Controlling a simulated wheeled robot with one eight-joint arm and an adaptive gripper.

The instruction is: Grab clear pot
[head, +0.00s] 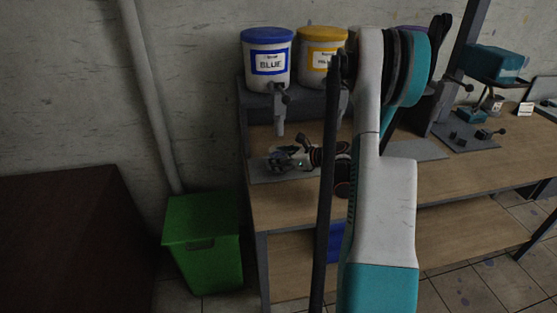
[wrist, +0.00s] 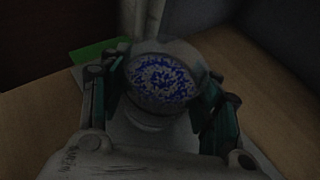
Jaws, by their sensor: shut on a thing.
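In the wrist view, a clear round pot (wrist: 160,80) with blue speckled contents sits between the two fingers of my gripper (wrist: 163,92). The gripper is shut on the pot, one teal-and-black finger on each side. In the head view, my gripper (head: 300,157) shows small and dark over the grey mat on the wooden bench, below the blue-lidded dispenser. The pot itself is hard to make out there. My arm covers part of the bench.
A dispenser labelled BLUE (head: 267,57) and a yellow-lidded one (head: 321,55) stand on a raised shelf. A green bin (head: 205,245) is on the floor left of the bench (head: 280,206). A teal press (head: 493,63) stands at the right. A dark brown block (head: 70,240) fills the lower left.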

